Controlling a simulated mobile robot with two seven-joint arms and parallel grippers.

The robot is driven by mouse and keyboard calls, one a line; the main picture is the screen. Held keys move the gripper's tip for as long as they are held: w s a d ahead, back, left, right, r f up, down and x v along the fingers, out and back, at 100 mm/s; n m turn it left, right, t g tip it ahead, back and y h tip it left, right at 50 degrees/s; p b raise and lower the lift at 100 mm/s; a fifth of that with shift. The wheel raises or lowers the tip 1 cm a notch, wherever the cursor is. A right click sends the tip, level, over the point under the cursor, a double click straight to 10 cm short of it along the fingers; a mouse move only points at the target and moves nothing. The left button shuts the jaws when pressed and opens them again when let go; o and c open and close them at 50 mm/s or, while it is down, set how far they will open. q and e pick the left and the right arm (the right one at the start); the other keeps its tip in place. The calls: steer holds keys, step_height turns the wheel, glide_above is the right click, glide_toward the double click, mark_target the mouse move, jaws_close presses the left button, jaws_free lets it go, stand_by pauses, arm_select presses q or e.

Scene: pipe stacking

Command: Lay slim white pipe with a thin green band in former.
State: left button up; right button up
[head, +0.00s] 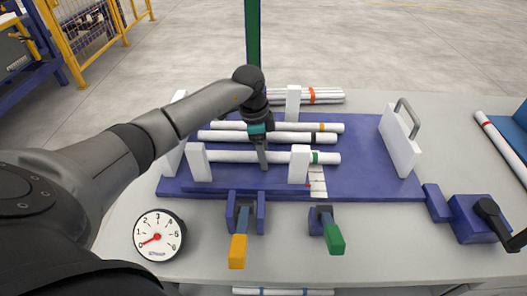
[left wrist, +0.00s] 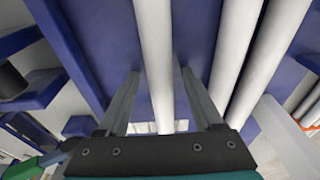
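The slim white pipe with a thin green band (head: 235,156) lies across the blue former (head: 375,180), by the white front posts (head: 300,166). My left gripper (head: 263,163) points down over this pipe. In the left wrist view its fingers (left wrist: 160,98) stand open on either side of the white pipe (left wrist: 155,50), with gaps at both sides. The green band is out of sight in that view. My right gripper is not in view.
Toggle clamps with an orange handle (head: 238,250) and a green handle (head: 334,239) stand in front. A gauge (head: 159,235) is at front left. A white end plate with a handle (head: 400,145) stands at right. Several banded pipes (head: 325,95) lie behind.

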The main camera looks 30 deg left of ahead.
arm_select(q)
step_height(320, 180, up, 12)
steer(key=a+p, duration=0.1)
steer(key=p, duration=0.1)
steer(key=shift+s+a+p, duration=0.3)
steer(key=shift+s+p, duration=0.05)
steer(key=shift+s, duration=0.1)
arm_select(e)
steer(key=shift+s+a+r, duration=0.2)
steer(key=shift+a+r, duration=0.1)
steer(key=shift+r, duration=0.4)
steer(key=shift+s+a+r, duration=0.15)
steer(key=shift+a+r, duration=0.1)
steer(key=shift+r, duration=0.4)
